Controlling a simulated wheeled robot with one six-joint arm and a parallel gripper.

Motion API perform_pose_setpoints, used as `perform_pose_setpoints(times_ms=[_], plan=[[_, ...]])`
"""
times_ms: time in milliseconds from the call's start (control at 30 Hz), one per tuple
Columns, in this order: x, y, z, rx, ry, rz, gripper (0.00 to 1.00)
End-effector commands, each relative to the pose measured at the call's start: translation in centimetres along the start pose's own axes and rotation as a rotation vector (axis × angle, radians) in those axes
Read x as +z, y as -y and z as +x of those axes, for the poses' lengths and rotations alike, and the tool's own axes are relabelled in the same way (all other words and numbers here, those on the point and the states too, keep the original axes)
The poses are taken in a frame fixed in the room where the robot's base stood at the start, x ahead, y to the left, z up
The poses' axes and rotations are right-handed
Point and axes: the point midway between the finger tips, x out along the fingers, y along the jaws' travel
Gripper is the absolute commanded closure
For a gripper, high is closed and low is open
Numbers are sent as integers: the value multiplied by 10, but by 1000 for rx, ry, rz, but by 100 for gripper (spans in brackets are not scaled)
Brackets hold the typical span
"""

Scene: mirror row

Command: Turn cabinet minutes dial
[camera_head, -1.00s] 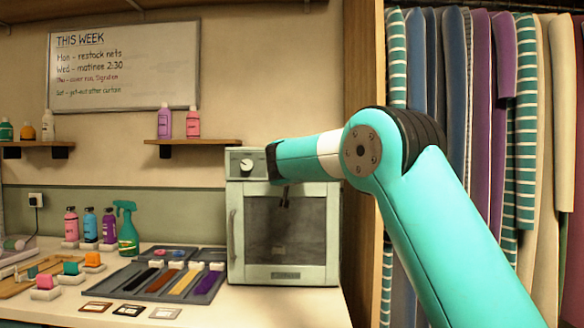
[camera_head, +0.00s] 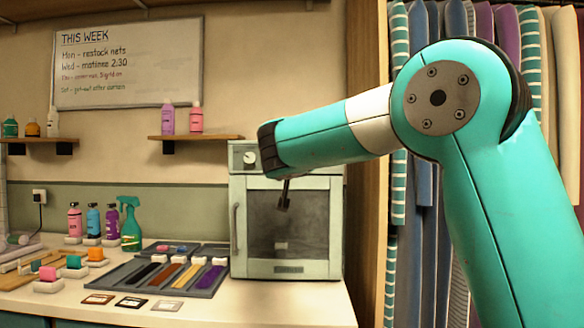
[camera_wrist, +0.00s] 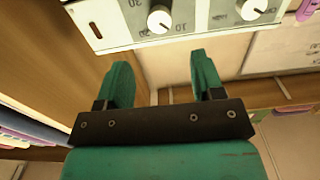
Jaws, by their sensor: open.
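The pale grey-green cabinet (camera_head: 287,270) stands at the right end of the counter, its windowed door closed. A white round dial (camera_head: 250,157) shows at the left of its top panel; my arm covers the panel's right part. In the wrist view the panel is upside down, with two white dials: one (camera_wrist: 160,18) with numbers such as 10 and 20 around it, the other (camera_wrist: 250,9) partly cut off. I cannot read which is labelled minutes. My gripper (camera_wrist: 161,58) is open and empty, its green fingers apart just short of the first dial, not touching it.
A wooden post (camera_head: 367,200) and hanging clothes (camera_head: 420,230) stand right of the cabinet. A grey sorting tray (camera_head: 160,278), a green spray bottle (camera_head: 130,225) and several bottles stand to the left. A wall shelf (camera_head: 195,138) is left of the cabinet top.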

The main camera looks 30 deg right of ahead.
Motion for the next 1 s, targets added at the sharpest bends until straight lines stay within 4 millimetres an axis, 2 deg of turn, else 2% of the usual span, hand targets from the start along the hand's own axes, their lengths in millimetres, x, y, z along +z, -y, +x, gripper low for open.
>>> perform_pose_setpoints(times_ms=[33, 100, 333, 500, 1000], plan=[[2, 1, -14, -5, -1, 1, 38], [2, 2, -30, -5, -1, 0, 38], [1, 1, -62, -2, 1, 0, 38], [0, 0, -70, 1, 1, 0, 38], [2, 0, -70, -4, 7, -2, 38]])
